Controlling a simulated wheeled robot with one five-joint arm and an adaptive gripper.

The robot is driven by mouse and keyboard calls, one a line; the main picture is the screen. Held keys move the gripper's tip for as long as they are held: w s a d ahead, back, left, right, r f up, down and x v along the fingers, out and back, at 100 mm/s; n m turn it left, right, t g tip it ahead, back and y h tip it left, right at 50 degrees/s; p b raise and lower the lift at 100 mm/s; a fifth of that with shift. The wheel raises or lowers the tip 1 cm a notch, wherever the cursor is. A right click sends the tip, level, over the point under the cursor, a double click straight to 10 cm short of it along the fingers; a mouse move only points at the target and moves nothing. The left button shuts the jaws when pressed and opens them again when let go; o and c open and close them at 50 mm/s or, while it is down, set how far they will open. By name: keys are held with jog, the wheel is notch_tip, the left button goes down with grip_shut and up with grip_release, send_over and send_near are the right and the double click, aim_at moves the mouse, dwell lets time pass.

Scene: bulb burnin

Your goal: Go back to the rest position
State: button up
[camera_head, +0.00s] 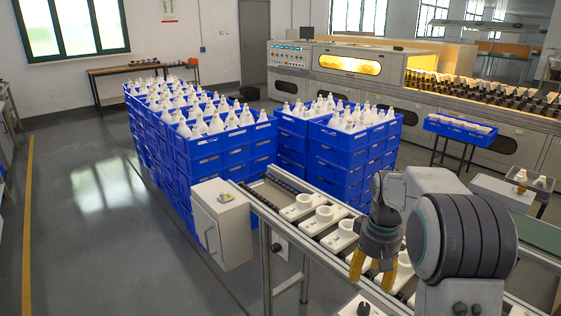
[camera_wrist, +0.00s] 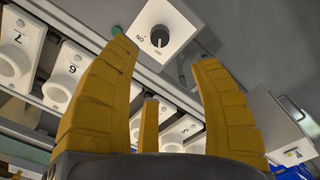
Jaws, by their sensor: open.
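My gripper (camera_head: 371,272) hangs over the near conveyor in the head view, with its yellow fingers pointing down. In the wrist view the yellow fingers (camera_wrist: 165,60) stand wide apart, and nothing is held between them. A white plate with a black knob (camera_wrist: 159,36) and lettering that includes "ON" shows beyond the fingertips, apart from them. A black knob on a white plate (camera_head: 363,308) also shows at the bottom of the head view, beside the conveyor.
White numbered holders (camera_head: 323,214) line the conveyor. A grey box (camera_head: 221,222) stands at its left end. Stacked blue crates (camera_head: 240,146) of white bulbs fill the middle. A long machine (camera_head: 345,66) stands behind. The floor at left (camera_head: 90,220) is clear.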

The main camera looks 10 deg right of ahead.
jog(key=s+a+f+m+g, duration=0.1)
jog(key=s+a+f+m, duration=0.1)
jog(key=s+f, duration=0.3)
jog(key=s+a+r+n+t+p, duration=0.1)
jog(key=s+a+r+p, duration=0.15)
jog(key=s+r, duration=0.45)
jog(key=s+a+r+t+p, duration=0.1)
jog(key=s+a+r, duration=0.15)
jog(key=s, duration=0.75)
notch_tip(320, 180, up, 7)
jog(key=s+a+n+t+p, duration=0.1)
jog(key=a+t+p, duration=0.1)
jog(key=shift+s+a+f+t+p, duration=0.2)
jog(key=shift+s+t+p, duration=0.1)
jog(key=shift+p, duration=0.1)
